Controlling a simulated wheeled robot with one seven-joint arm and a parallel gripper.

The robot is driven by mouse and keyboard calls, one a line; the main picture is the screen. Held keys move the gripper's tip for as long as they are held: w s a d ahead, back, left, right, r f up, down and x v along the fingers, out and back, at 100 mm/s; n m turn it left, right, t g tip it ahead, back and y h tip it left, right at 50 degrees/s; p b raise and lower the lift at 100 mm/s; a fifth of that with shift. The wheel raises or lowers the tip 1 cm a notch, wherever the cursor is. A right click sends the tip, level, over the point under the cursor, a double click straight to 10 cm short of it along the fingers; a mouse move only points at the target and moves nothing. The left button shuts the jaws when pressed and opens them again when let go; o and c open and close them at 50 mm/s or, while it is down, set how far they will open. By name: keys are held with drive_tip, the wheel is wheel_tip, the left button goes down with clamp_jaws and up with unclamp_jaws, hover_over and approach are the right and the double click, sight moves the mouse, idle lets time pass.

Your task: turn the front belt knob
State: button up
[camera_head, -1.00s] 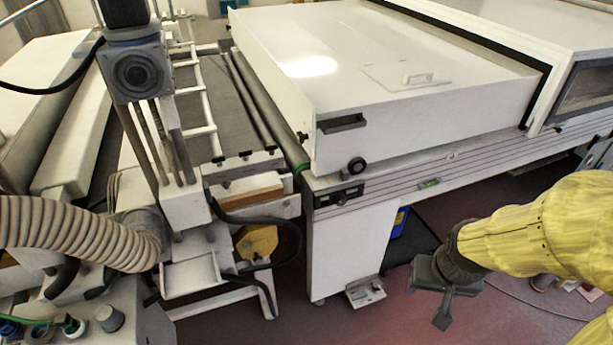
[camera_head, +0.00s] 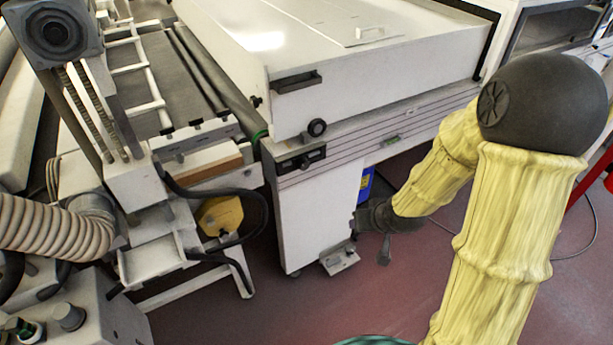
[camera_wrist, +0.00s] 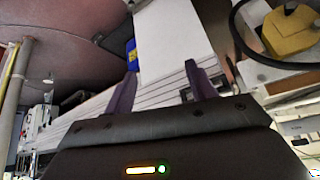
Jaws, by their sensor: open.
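The striped rail (camera_wrist: 150,92) and white leg (camera_wrist: 172,40) lie beyond the fingers.
A metal foot pedal (camera_head: 339,259) stands on the floor by the leg. A yellow part (camera_head: 220,215) and black hose hang under the left-hand machine. A ribbed beige hose (camera_head: 45,228) is at far left. Open red floor lies in front of the leg.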

sight(305, 166)
drive_tip(key=w+a+f+m+t+y+b, duration=0.4)
drive_tip(key=w+a+f+t+y+b, duration=0.3)
drive_tip(key=w+t+b, duration=0.1)
drive_tip(key=shift+w+a+f+t, duration=0.35)
drive_tip(key=shift+w+t, duration=0.45)
drive_tip(key=shift+w, duration=0.25)
drive_tip(key=p+x, duration=0.1)
drive_tip(key=x, duration=1.6)
drive_tip(key=shift+w+a, duration=0.15)
drive_tip(key=shift+w, duration=0.05)
drive_tip(key=c, duration=1)
